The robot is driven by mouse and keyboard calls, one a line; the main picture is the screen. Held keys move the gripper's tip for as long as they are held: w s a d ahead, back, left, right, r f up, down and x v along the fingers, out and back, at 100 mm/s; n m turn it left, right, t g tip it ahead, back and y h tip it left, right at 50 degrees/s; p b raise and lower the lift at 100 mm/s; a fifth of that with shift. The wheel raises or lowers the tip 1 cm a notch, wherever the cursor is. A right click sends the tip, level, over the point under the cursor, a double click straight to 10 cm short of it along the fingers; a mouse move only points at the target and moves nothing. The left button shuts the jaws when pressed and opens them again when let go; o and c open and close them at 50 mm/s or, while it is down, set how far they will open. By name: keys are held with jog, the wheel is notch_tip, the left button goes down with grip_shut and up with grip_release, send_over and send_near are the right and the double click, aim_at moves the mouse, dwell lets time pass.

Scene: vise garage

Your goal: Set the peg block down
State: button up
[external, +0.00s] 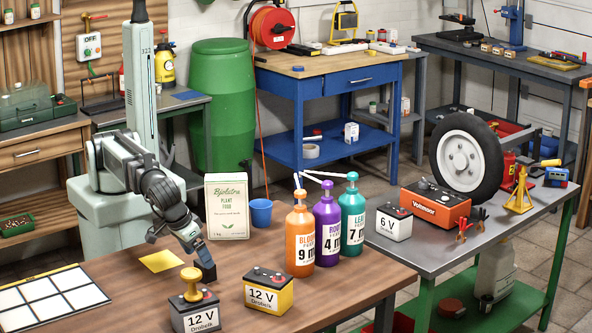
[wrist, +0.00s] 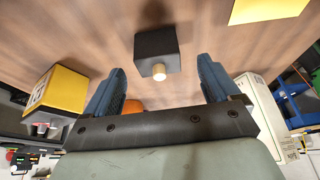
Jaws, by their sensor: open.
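The peg block is a small black block with a short pale round peg on it. In the wrist view the peg block (wrist: 150,44) lies ahead of the gap between my fingertips, with bare wood around it. In the external view the peg block (external: 209,273) is a dark shape on the wooden table, partly hidden by my fingers. My gripper (external: 197,252) is low over the table there. In the wrist view my gripper (wrist: 161,70) is open, its blue fingers apart with nothing clamped between them. Whether a finger touches the block I cannot tell.
A yellow sheet (external: 160,261) lies left of my gripper. A white grid board (external: 50,298) is at the front left. Two 12 V batteries (external: 269,292) (external: 196,314) stand in front. A plant food box (external: 227,206), blue cup (external: 261,212) and bottles (external: 300,240) stand behind and right.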

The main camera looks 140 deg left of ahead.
jog(key=shift+x, duration=2.55)
jog(key=shift+w+a, duration=0.1)
jog(key=shift+c, duration=0.4)
jog(key=c, duration=1.1)
jog(key=shift+r, duration=0.1)
